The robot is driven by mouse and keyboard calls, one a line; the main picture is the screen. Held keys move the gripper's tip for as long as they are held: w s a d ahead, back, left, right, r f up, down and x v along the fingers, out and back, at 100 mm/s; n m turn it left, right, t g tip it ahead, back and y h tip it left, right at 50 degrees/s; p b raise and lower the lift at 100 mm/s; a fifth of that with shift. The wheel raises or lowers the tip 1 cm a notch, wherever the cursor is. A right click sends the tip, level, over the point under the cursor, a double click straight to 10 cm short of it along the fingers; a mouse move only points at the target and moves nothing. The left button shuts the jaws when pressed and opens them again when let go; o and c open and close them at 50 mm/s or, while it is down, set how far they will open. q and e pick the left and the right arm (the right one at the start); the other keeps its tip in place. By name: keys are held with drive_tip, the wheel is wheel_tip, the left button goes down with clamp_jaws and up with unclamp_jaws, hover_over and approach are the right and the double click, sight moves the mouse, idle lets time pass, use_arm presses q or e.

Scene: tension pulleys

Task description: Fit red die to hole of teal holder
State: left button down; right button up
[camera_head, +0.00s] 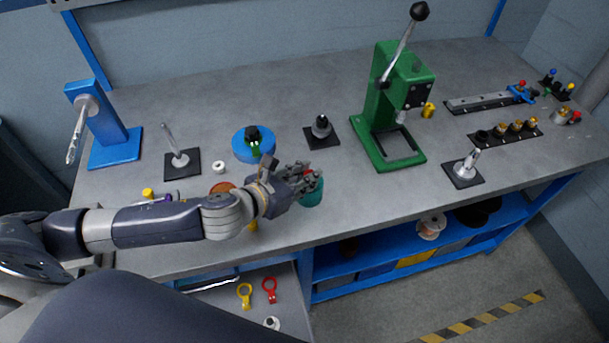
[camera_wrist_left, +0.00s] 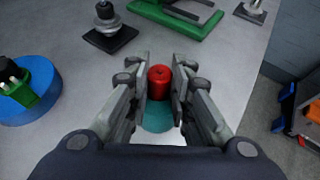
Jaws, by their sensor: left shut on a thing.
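The red die (camera_wrist_left: 160,82) is a short red cylinder between the fingers of my left gripper (camera_wrist_left: 162,90) in the left wrist view. My left gripper is shut on it. The teal holder (camera_wrist_left: 157,117) shows just below the die in that view. In the head view the teal holder (camera_head: 312,194) stands near the front edge of the table, under my left gripper (camera_head: 309,177). Only a bit of red shows there, as the fingers hide most of the die. I cannot tell whether the die touches the holder or sits in its hole. My right gripper is not in view.
A blue round base (camera_head: 243,150) with a green part stands behind my left gripper. A dark square base with a cone-shaped part (camera_head: 321,128) and a green lever press (camera_head: 381,143) stand further back.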

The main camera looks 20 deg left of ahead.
use_arm(q)
drive_tip(key=c, duration=1.3)
unclamp_jaws()
drive_tip(key=shift+s+f, duration=0.2)
drive_tip(key=shift+f, duration=0.55)
drive_tip(key=shift+c, duration=0.2)
drive_tip(key=shift+a, duration=0.1)
drive_tip(key=r+v, duration=0.1)
drive_tip(key=v, duration=0.6)
drive_tip(key=shift+r, duration=0.25)
